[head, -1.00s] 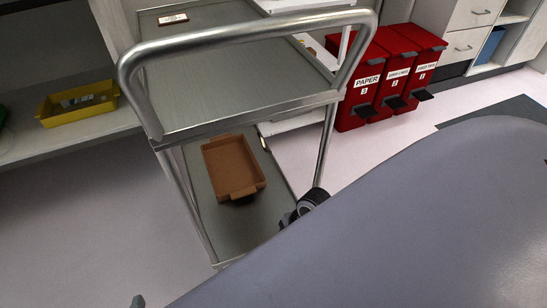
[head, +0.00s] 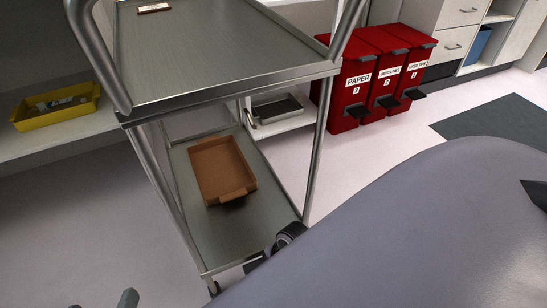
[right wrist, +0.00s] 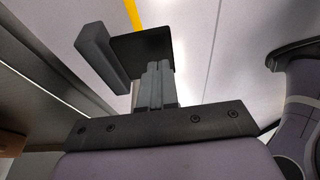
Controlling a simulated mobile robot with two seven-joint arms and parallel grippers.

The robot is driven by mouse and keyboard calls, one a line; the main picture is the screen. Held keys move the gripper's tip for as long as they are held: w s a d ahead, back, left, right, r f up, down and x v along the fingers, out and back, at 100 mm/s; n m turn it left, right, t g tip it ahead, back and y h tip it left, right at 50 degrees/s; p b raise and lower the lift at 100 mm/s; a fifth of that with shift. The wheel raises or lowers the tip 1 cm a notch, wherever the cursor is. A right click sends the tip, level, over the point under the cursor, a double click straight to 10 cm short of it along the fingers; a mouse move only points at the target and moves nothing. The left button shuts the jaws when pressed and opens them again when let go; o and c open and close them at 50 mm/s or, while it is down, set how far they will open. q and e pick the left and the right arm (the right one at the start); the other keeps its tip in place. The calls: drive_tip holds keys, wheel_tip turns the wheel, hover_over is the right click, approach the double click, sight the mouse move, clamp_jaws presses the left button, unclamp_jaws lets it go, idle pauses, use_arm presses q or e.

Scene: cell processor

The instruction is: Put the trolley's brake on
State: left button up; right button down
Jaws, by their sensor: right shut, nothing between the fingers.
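The steel trolley (head: 222,82) stands in the head view, with a top shelf and a lower shelf (head: 272,210). A dark flat piece (head: 253,264) shows below its lower front edge; I cannot tell for certain whether it is the brake pedal. My right wrist (head: 290,234) is close beside that piece, partly hidden by my body. In the right wrist view my right gripper (right wrist: 158,66) is shut and empty. Parts of my left gripper (head: 128,298) show at the bottom left edge.
A brown tray (head: 221,170) lies on the lower shelf. Red bins (head: 352,90) stand right of the trolley by white cabinets (head: 463,42). A yellow tray (head: 57,107) sits on a bench (head: 60,145) at left. The floor left of the trolley is clear.

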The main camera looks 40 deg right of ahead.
use_arm(q)
drive_tip(key=shift+a, duration=0.25)
use_arm(e)
drive_tip(key=shift+f, duration=0.55)
use_arm(q)
drive_tip(key=shift+s+r, duration=0.1)
use_arm(e)
drive_tip(key=shift+s+f+t, duration=0.25)
drive_tip(key=shift+f+t, duration=0.1)
drive_tip(key=shift+t, duration=0.25)
drive_tip(key=shift+s+f, duration=0.15)
drive_tip(key=shift+f, duration=0.45)
drive_tip(key=shift+s+f, duration=0.1)
drive_tip(key=shift+f, duration=0.15)
use_arm(q)
drive_tip(key=shift+s+d, duration=0.15)
use_arm(e)
drive_tip(key=shift+a, duration=0.1)
drive_tip(key=shift+s+f, duration=0.1)
